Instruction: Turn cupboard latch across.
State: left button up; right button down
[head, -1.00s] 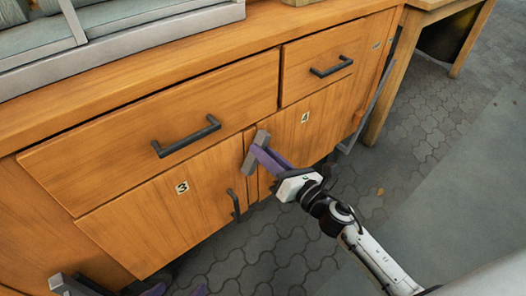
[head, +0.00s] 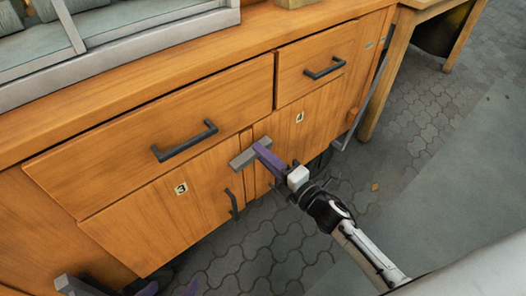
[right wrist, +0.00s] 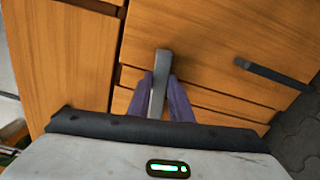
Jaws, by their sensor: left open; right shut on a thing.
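The cupboard latch (head: 241,159) is a short grey bar by the upper corner where doors 3 and 4 meet. It lies slanted, its lower end to the left over the top of door 3. My right gripper (head: 263,150) is shut on it with its purple fingers. The right wrist view shows the latch (right wrist: 161,62) between both fingers. Door 3 (head: 150,215) and door 4 (head: 318,112) look shut. My left gripper (head: 171,289) is partly in view at the bottom edge, its purple fingertips apart and empty.
A wide drawer with a dark handle (head: 185,140) is above door 3. A smaller drawer with a handle (head: 325,68) is above door 4. Door 3's handle (head: 233,204) is close below the latch. Paved floor (head: 420,160) is open at the right.

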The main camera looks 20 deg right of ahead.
pick_arm(q)
jog(key=shift+s+a, duration=0.15)
jog(key=shift+a, duration=0.05)
pick_arm(e)
jog(key=shift+f+m, duration=0.15)
jog(key=shift+m, duration=0.75)
pick_arm(q)
jog(key=shift+s, duration=0.15)
pick_arm(e)
jog(key=c, duration=1.6)
grip_release()
jog(key=shift+s, duration=0.1)
pick_arm(q)
jog(key=shift+s+a+r+n+t+y+p, duration=0.3)
jog(key=shift+a+r+n+t+p, duration=0.25)
jog(key=shift+p, duration=0.65)
pick_arm(e)
jog(key=shift+v, duration=5.1)
